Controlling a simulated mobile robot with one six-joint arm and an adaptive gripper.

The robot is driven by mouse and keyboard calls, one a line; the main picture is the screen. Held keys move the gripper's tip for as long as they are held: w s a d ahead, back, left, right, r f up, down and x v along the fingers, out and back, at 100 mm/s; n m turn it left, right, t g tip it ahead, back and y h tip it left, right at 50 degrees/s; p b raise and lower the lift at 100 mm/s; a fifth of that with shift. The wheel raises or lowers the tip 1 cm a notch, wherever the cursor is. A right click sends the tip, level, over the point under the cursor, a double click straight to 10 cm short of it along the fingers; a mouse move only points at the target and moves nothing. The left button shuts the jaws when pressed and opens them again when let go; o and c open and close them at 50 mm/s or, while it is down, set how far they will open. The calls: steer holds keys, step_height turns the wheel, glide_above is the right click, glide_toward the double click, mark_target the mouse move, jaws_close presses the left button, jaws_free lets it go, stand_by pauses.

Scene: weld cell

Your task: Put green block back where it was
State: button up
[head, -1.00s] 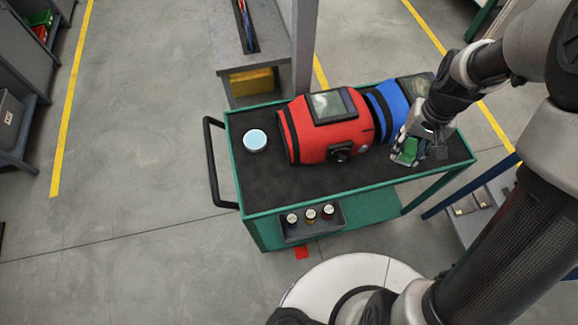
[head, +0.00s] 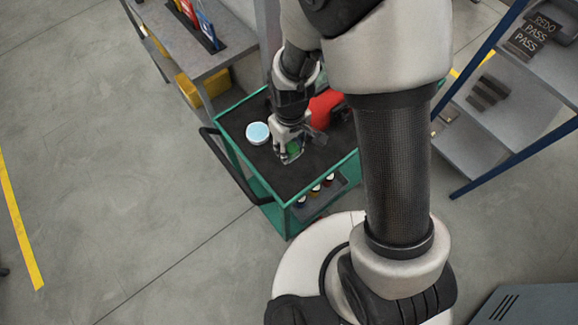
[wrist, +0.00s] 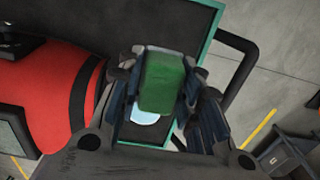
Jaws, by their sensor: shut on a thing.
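The green block (wrist: 164,84) is between the fingers of my gripper (wrist: 162,92) in the wrist view, and the gripper is shut on it. In the head view my gripper (head: 289,152) holds the green block (head: 293,148) over the dark top of the green cart (head: 284,178), in front of the light blue disc (head: 257,133). Whether the block touches the cart top cannot be told. The disc (wrist: 145,117) shows partly behind the block in the wrist view.
A red rounded case (head: 325,106) stands on the cart, partly hidden by my arm; it also shows in the wrist view (wrist: 45,95). Small capped jars (head: 315,190) sit in a side tray. A black handle (head: 232,165) is at the cart's left. Shelves stand right.

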mark_target(289, 171)
step_height(289, 171, down, 12)
steer(key=b, duration=0.3)
steer(key=shift+a+r, duration=0.1)
steer(key=shift+r, duration=0.05)
steer(key=shift+f, duration=0.25)
steer(key=o, duration=1)
steer(key=shift+r, duration=0.1)
steer(key=shift+o, duration=0.2)
step_height(289, 171, up, 13)
steer(key=p, duration=0.4)
steer(key=shift+f, duration=0.2)
